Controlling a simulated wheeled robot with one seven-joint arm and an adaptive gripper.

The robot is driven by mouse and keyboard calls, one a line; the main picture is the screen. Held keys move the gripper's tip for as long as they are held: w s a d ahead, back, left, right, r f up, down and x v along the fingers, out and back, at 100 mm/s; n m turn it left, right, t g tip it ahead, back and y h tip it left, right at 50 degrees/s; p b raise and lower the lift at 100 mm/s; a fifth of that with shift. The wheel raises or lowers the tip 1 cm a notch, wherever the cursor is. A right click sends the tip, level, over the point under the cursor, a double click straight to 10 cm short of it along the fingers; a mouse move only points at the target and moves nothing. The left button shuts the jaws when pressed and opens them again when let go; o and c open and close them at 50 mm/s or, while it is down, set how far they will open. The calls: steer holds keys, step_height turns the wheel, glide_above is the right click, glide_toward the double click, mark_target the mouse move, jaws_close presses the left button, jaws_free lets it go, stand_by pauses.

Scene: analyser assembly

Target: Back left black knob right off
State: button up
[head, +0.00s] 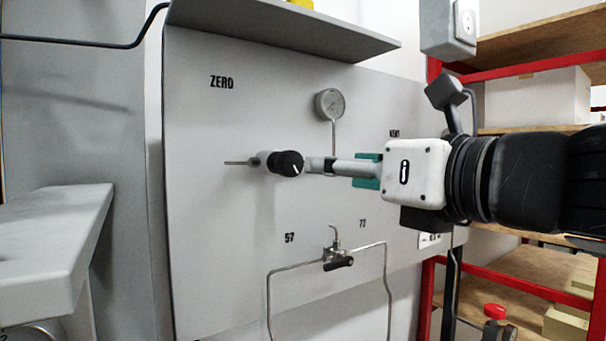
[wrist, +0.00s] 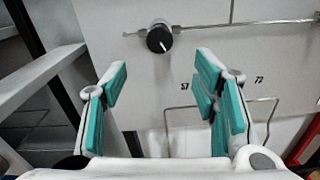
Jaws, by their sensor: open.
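The black knob (head: 288,163) sits on a thin horizontal tube at the left of the grey panel, below the "ZERO" label. It has a white mark on its face. In the wrist view the knob (wrist: 159,39) is ahead of my gripper, above the gap between the fingers. My gripper (head: 318,165) is close to the right of the knob in the head view. In the wrist view my gripper (wrist: 162,80) has its teal-padded fingers wide apart with nothing between them. The finger tips are partly hidden in the head view.
A pressure gauge (head: 330,104) stands above the tube. A black-handled valve (head: 338,260) on bent tubing is below. A grey shelf (head: 290,28) juts out above the panel, and a light bench (head: 55,230) is at the left. Red-framed shelving (head: 540,65) stands at the right.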

mark_target(293, 165)
steer(key=b+x, duration=0.2)
steer(key=x, duration=1)
steer(key=shift+w+a, duration=0.1)
steer(key=c, duration=1.2)
